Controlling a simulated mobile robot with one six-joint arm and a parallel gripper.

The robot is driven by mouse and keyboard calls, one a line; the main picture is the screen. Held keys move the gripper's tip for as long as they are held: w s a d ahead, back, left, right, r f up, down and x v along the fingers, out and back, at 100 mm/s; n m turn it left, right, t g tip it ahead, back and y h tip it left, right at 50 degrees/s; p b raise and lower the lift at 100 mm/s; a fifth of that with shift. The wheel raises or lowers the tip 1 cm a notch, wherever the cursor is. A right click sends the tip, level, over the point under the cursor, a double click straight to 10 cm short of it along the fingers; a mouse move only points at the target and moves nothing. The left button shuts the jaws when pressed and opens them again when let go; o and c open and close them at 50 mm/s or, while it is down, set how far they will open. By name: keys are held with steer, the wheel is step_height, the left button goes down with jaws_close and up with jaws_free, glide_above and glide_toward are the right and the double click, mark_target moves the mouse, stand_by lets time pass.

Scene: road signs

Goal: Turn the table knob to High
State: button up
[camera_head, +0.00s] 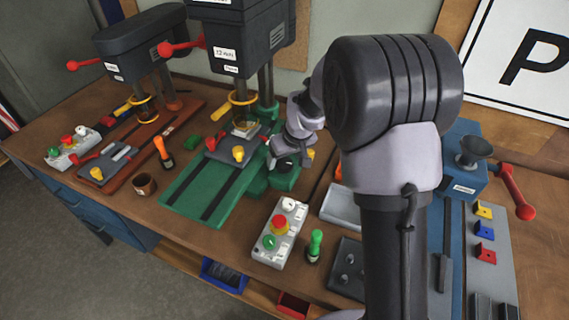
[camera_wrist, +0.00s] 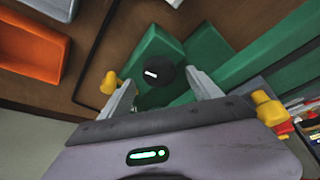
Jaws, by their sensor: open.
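A round black knob with a white pointer mark (camera_wrist: 158,73) sits on the green base of a drill press. It also shows in the head view as a dark disc (camera_head: 285,166), partly hidden by my gripper (camera_head: 291,155). In the wrist view my gripper (camera_wrist: 160,80) is open and empty. Its two grey fingers reach toward the knob, one on either side of its lower part. I cannot tell whether they touch it. The knob's setting labels cannot be read.
The green drill press (camera_head: 243,40) rises close behind my gripper. A control box with a red button (camera_head: 280,228) and a green-handled tool (camera_head: 314,246) stand at the front. An orange tray (camera_wrist: 28,46) lies at the wrist view's upper left. Yellow parts flank my gripper.

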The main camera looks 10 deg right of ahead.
steer(key=shift+x, duration=1.15)
steer(key=shift+c, duration=0.2)
steer(key=c, duration=1.3)
steer(key=shift+r+m+p, duration=0.15)
steer(key=shift+m+p, duration=0.2)
steer(key=shift+m, duration=0.05)
steer(key=o, duration=1.3)
